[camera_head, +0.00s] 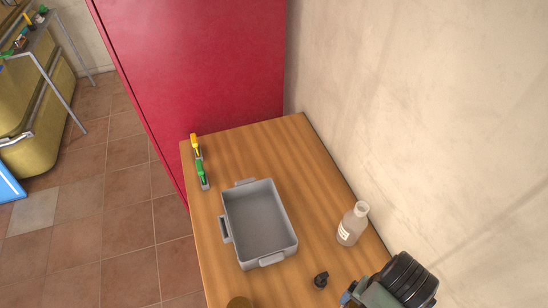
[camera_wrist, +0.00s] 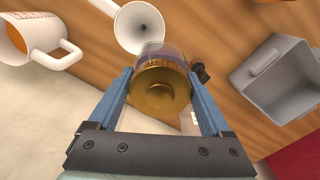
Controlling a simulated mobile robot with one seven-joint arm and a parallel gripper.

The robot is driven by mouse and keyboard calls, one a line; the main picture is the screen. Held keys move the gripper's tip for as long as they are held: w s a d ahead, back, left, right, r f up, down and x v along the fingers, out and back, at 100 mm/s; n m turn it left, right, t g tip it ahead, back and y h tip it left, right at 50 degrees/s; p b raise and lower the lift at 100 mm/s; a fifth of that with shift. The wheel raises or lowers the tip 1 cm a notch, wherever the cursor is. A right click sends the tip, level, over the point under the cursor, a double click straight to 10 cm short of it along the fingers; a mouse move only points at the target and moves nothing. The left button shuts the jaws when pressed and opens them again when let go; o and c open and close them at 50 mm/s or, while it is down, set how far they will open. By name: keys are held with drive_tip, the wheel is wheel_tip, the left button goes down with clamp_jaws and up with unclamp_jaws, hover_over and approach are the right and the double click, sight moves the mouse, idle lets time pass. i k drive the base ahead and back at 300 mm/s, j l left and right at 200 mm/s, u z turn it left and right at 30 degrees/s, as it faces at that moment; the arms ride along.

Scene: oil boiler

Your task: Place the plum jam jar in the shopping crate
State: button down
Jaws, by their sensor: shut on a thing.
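The plum jam jar (camera_wrist: 162,84) has a gold lid and clear glass sides; its contents do not show clearly. My gripper (camera_wrist: 162,76) is shut on it, one blue finger on each side, with the lid facing the wrist camera. The shopping crate (camera_head: 226,206) is a grey, open, empty box with handles, on the wooden table. It also shows at the right of the wrist view (camera_wrist: 248,84), apart from the jar. In the head view my arm is at the lower right, and the jar cannot be made out there.
A bottle (camera_head: 350,228) stands right of the crate on the table (camera_head: 300,150). A small black object (camera_head: 321,280) lies in front.

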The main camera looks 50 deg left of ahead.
sight(253, 212)
drive_tip(key=j+z, duration=0.3)
drive_tip(key=j, duration=0.25)
drive_tip(key=j+z, duration=0.25)
drive_tip(key=j, duration=0.3)
drive_tip(key=k+j+z, duration=0.1)
drive_tip(key=j+z, duration=0.2)
drive_tip(key=j, duration=0.25)
drive_tip(key=k+j+z, duration=0.1)
drive_tip(key=j+z, duration=0.15)
drive_tip(key=j, duration=0.25)
